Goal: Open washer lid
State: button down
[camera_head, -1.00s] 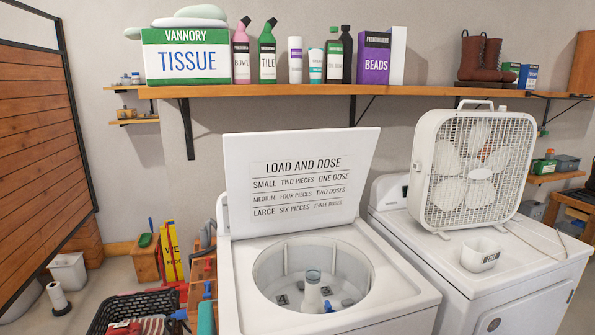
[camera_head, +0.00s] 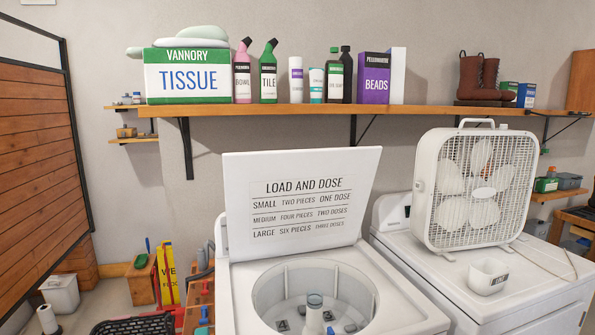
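The white top-loading washer (camera_head: 412,312) stands at the lower middle of the head view. Its lid (camera_head: 300,240) is raised and leans back nearly upright. The lid's inner face carries the printed text "LOAD AND DOSE". The round tub opening (camera_head: 270,290) is uncovered, and a pale agitator post (camera_head: 314,312) shows inside. My gripper is not in the view, so its place relative to the lid cannot be seen.
A wooden shelf (camera_head: 330,109) with boxes and bottles runs above the washer. A second white machine (camera_head: 535,280) stands at the right, bearing a box fan (camera_head: 475,190) and a white cup (camera_head: 488,277). A black basket (camera_head: 135,325) sits at the lower left.

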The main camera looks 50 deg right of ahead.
aim_at(280, 203)
jog(key=i+l, duration=0.65)
jog(key=i, duration=0.15)
